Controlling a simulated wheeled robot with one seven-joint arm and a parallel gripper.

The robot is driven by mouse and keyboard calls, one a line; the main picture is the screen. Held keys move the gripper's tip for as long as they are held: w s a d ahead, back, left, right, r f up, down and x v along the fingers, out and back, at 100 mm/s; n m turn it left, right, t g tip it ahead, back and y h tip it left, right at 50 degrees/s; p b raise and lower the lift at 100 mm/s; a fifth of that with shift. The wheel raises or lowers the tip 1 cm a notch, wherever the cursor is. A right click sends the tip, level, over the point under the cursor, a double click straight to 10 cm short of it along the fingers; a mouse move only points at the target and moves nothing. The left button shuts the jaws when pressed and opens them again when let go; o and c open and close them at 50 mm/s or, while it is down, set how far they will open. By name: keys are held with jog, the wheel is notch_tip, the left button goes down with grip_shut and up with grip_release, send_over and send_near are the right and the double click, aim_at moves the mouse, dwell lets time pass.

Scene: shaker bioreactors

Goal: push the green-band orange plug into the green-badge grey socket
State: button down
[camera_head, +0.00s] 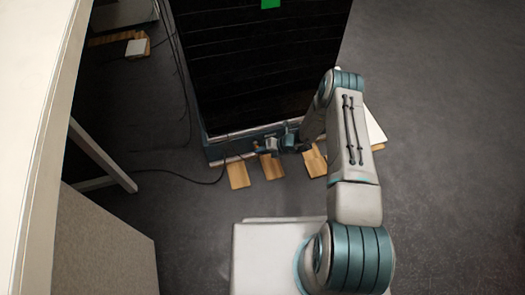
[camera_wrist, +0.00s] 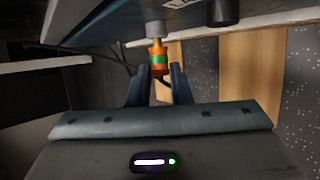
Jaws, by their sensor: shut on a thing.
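The orange plug (camera_wrist: 158,70) with its green band shows in the wrist view, upright in the picture between the fingertips of my gripper (camera_wrist: 160,72). My gripper is shut on it. A brass-coloured neck and a pale cylinder (camera_wrist: 155,29) stand in line beyond the plug, close under a grey panel. I cannot tell whether the pale piece is the socket or how deep the plug sits. No green badge shows on a socket in the wrist view. In the head view my gripper (camera_head: 288,142) is at the foot of the black cabinet, and the plug is too small to make out.
The black cabinet (camera_head: 262,70) carries a green patch (camera_head: 270,3) near the top. A dark cylinder (camera_wrist: 222,12) hangs right of the plug. Wooden boards (camera_head: 238,175) lie along the cabinet's foot. A black cable (camera_head: 180,178) runs over the floor at left. Open floor (camera_head: 450,130) lies right.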

jog(key=shift+w+a+b, duration=0.1)
jog(key=shift+w+b, duration=0.3)
jog(key=shift+w, duration=0.05)
dwell(0.3)
jog(key=c, duration=1.2)
grip_release()
jog(key=shift+c, duration=0.2)
jog(key=p+v, duration=0.5)
jog(key=v, duration=0.8)
jog(key=shift+d+r, duration=0.3)
jog(key=shift+s, duration=0.1)
